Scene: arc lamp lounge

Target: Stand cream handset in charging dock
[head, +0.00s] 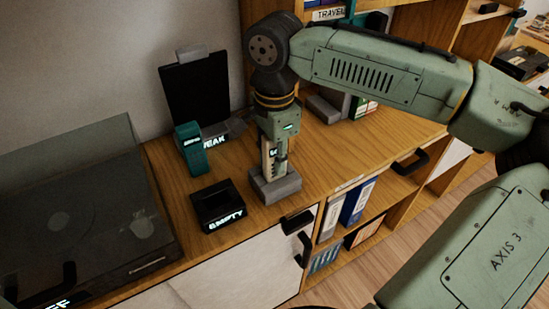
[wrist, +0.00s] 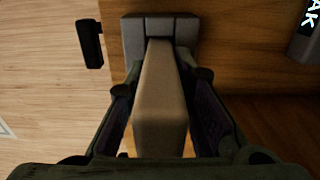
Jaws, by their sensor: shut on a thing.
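The cream handset (head: 267,157) is upright, with my gripper (head: 274,160) shut on its sides. In the wrist view the handset (wrist: 160,100) runs down between the two fingers. Its lower end meets a grey dock (head: 276,188) on the cabinet top, also in the wrist view (wrist: 133,38). I cannot tell how deep it sits, and the dock's slot is mostly hidden. A black dock (head: 207,212) marked EMPTY is to the left with nothing in it.
A dark tablet or panel (head: 195,88) stands against the wall behind the docks. A turntable with a clear lid (head: 95,225) fills the left. The cabinet top's front edge is close by the grey dock, with handles and binders (head: 357,202) below. Bare wood lies to the right.

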